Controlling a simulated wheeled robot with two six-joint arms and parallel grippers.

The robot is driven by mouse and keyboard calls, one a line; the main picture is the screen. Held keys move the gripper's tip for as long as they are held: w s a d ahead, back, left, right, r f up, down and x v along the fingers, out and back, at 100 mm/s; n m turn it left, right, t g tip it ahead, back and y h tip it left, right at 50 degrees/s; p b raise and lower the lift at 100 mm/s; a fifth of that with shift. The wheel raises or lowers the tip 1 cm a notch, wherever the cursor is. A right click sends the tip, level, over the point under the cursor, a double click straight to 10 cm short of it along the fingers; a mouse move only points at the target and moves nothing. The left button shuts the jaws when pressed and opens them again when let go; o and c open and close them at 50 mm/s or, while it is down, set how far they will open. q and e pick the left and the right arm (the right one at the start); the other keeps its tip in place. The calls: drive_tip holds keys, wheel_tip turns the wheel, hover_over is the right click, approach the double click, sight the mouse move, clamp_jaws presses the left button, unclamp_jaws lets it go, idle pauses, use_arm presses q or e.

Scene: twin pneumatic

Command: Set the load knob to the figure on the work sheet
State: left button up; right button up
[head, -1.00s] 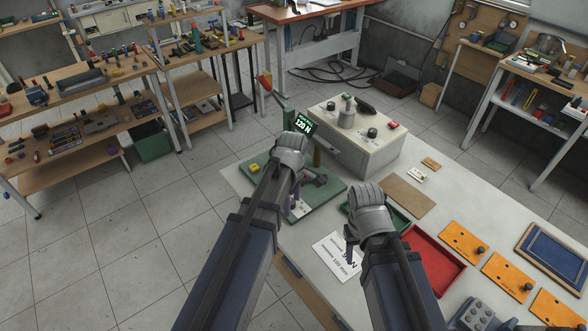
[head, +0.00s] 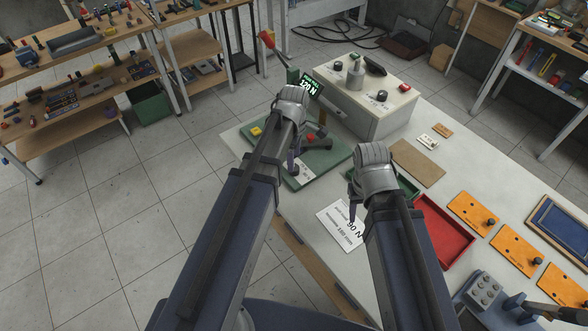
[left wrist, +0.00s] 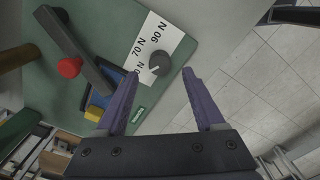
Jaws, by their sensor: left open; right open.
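The load knob (left wrist: 160,63) is a round dark grey knob with a pale mark on its lower left side. It sits at the edge of a white scale label (left wrist: 150,45) reading 70 N and 90 N, on a green plate (left wrist: 60,100). My left gripper (left wrist: 160,75) is open, its fingertips on either side of the knob; contact is not clear. In the head view the knob is hidden behind my left gripper (head: 292,158). The work sheet (head: 338,231) reads 90 N. My right gripper (head: 352,205) is open above the bench, beside the sheet.
A green display (head: 310,85) reads 120 N. A beige box (head: 345,112) with dark knobs stands behind the plate. A red tray (head: 440,235) and orange plates (head: 470,212) lie to the right. A red button (left wrist: 70,68) and a dark bar (left wrist: 80,50) are near the knob.

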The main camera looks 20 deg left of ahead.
use_arm(q)
wheel_tip(320, 180, down, 4)
drive_tip(key=b, duration=0.3)
drive_tip(key=shift+f, duration=0.15)
use_arm(e)
wheel_tip(320, 180, down, 4)
drive_tip(key=shift+f, duration=0.15)
use_arm(q)
clamp_jaws()
